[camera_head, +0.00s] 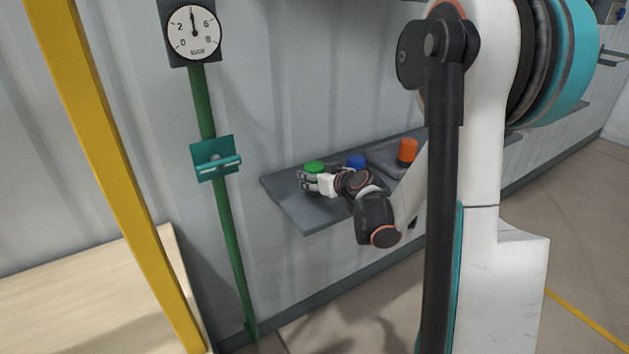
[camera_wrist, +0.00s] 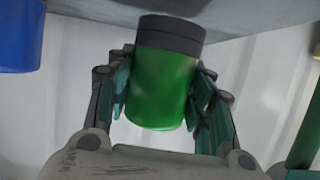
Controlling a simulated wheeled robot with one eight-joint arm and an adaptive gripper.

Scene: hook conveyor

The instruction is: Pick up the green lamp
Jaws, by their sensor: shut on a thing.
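The green lamp (camera_wrist: 162,85) is a short green cylinder with a dark grey base. In the wrist view it stands between my gripper's two fingers, with its base at or very near the grey shelf surface. In the head view its green top (camera_head: 314,167) shows just behind my gripper (camera_head: 308,182), near the left end of the shelf (camera_head: 310,222). My gripper (camera_wrist: 162,100) is shut on the lamp from both sides. In the head view the lamp's lower part is hidden by the fingers.
A blue lamp (camera_head: 356,160) stands right of the green one; it also shows in the wrist view (camera_wrist: 20,35). An orange object (camera_head: 408,150) stands farther right by a grey tray (camera_head: 385,160). A green pipe (camera_head: 228,215) with a gauge (camera_head: 194,33) and a yellow post (camera_head: 110,160) are left.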

